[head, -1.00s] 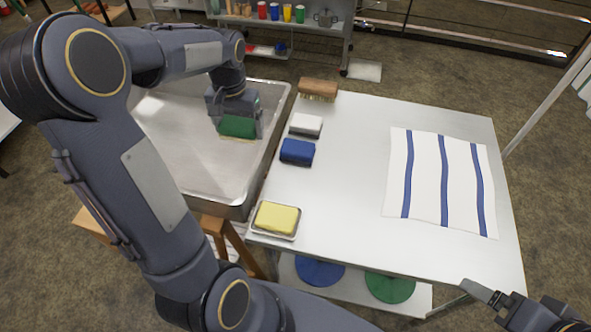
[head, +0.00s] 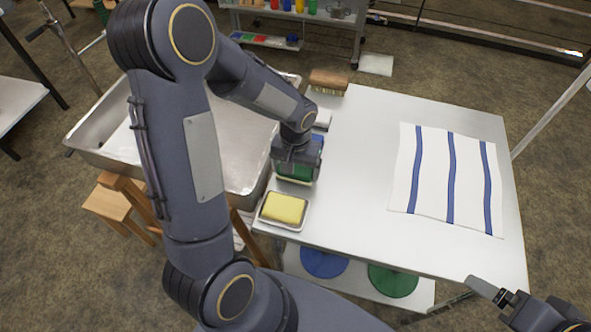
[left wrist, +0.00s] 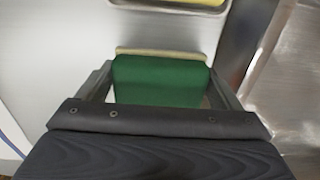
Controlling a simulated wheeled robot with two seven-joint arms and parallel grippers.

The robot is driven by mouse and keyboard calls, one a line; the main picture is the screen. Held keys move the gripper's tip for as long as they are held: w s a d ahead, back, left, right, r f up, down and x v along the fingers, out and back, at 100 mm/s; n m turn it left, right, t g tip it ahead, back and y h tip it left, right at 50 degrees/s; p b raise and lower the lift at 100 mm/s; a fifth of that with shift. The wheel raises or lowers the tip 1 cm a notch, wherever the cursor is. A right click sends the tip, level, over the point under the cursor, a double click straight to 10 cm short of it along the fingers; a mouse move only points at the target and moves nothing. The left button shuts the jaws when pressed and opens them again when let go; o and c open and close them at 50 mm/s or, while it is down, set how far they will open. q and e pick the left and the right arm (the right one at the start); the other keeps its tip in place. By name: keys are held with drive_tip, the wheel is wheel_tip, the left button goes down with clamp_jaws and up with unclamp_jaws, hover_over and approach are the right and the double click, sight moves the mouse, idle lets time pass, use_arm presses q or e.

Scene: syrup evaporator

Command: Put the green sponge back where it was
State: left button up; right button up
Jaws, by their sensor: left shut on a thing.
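The green sponge (head: 294,172) has a pale underside and is between the fingers of my left gripper (head: 297,168). It also shows in the left wrist view (left wrist: 160,80), with a finger at each side. The gripper is shut on it, over the left edge strip of the white table (head: 350,205), between the yellow sponge (head: 284,208) and the blue sponge (head: 318,140). I cannot tell whether the green sponge touches the table. The blue sponge is mostly hidden behind my gripper. My right gripper (head: 490,292) is partly in view at the lower right; its opening is unclear.
The yellow sponge lies in a small metal tray (head: 262,215). A white sponge (head: 323,119) and a wooden brush (head: 328,80) stand farther back. A striped cloth (head: 433,180) lies at right. The metal evaporator pan (head: 100,150) is at left. The table's middle is clear.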

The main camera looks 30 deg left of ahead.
use_arm(q)
drive_tip(key=shift+f, duration=0.5)
drive_tip(key=shift+f, duration=0.1)
drive_tip(key=o, duration=0.8)
drive_tip(key=shift+o, duration=0.2)
